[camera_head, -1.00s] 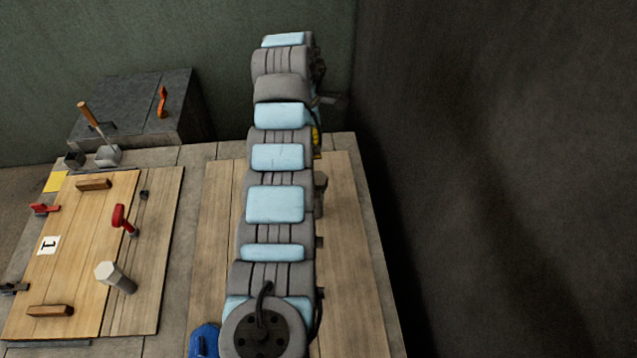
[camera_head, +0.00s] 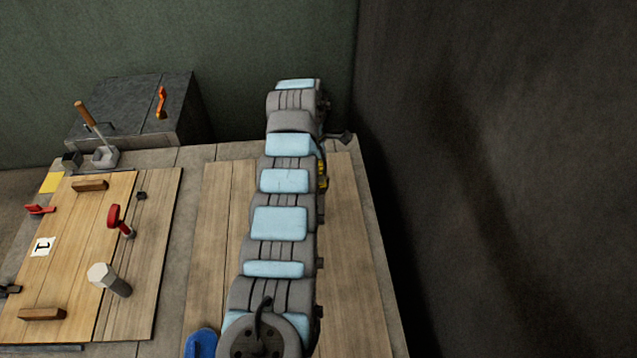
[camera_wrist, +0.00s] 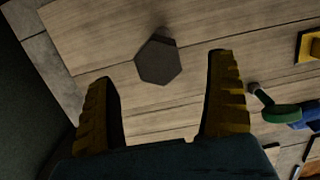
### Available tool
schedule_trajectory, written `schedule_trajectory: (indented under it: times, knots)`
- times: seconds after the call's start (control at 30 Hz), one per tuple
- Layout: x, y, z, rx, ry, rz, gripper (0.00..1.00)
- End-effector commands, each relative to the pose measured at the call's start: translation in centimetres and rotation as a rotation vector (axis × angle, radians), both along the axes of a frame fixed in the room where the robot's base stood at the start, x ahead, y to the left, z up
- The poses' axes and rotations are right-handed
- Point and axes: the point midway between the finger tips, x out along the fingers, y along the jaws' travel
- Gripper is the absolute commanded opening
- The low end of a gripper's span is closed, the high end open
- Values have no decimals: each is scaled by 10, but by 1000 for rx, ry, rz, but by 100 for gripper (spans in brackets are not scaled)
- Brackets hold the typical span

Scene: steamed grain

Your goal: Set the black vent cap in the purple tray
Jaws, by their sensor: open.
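My gripper (camera_wrist: 164,68) is open in the wrist view, with its two ribbed fingers wide apart. A dark hexagonal piece (camera_wrist: 158,63) lies on the wooden boards ahead of and between the fingertips, touching neither. It may be the black vent cap; its colour is hard to judge in the dim light. In the head view my arm hides most of my gripper and the boards below it. I cannot make out a purple tray in either view.
A left board (camera_head: 68,240) holds a red-handled tool (camera_head: 115,215), a pale hexagonal post (camera_head: 103,275) and wooden handles. A dark box (camera_head: 130,105) stands behind. Blue (camera_wrist: 305,115) and green (camera_wrist: 280,112) parts lie right of my gripper. A dark wall borders the table's right.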

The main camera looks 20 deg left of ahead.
Motion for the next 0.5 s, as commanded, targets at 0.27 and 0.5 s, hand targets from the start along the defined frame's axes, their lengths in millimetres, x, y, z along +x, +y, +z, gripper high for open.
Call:
schedule_trajectory:
  times: [0.27, 0.5]
  knots:
    - [0, 1, -11, 0, 2, 0, 88]
    - [1, 3, -28, 0, 1, 1, 88]
